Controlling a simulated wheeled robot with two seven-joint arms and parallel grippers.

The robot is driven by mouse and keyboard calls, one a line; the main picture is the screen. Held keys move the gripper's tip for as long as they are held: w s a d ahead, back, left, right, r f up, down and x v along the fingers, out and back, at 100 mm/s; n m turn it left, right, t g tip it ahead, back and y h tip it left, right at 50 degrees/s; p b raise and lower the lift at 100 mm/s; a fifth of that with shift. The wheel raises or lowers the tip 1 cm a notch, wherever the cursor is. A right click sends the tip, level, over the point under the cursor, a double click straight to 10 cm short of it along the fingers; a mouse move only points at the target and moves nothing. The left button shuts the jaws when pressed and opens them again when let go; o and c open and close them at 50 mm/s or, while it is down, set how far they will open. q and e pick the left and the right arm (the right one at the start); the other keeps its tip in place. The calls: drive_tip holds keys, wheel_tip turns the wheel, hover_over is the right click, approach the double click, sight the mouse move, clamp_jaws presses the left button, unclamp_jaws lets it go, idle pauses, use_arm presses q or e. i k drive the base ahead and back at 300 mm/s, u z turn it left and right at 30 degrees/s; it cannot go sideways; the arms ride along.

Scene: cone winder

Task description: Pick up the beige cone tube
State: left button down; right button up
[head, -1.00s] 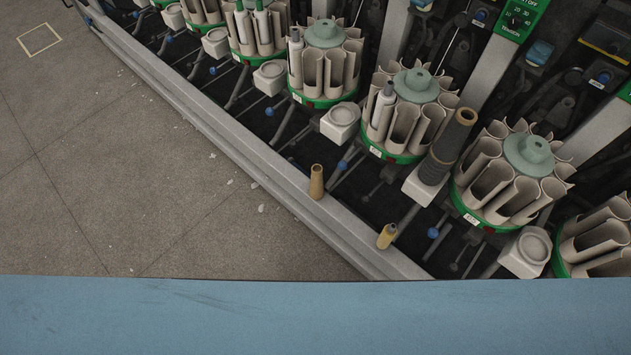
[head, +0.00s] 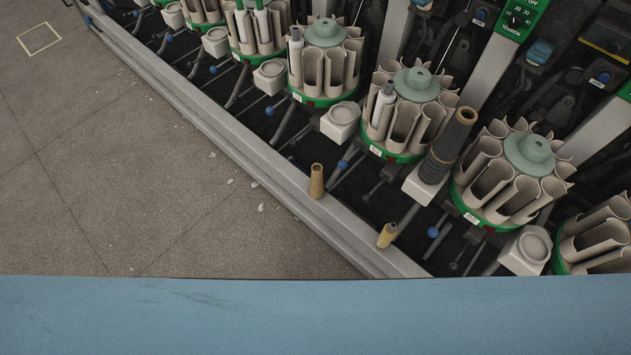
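In the head view, a small tan-beige cone tube (head: 317,181) stands upright on the grey front rail of the machine, near the middle of the picture. A second, yellowish tube (head: 387,235) stands farther right and nearer on the same rail, with a dark upper end. A large dark wound cone with a tan tube end (head: 449,147) leans on a white holder between two magazines. Neither of my grippers is in view.
The grey rail (head: 225,138) runs diagonally from upper left to lower right. Round green-based magazines (head: 411,105) with beige pockets line the machine behind it. Open floor (head: 110,160) lies left. A blue surface (head: 300,315) fills the bottom.

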sight(317, 184)
drive_tip(key=u, duration=1.65)
drive_tip(key=i, duration=0.9)
drive_tip(key=z, duration=1.4)
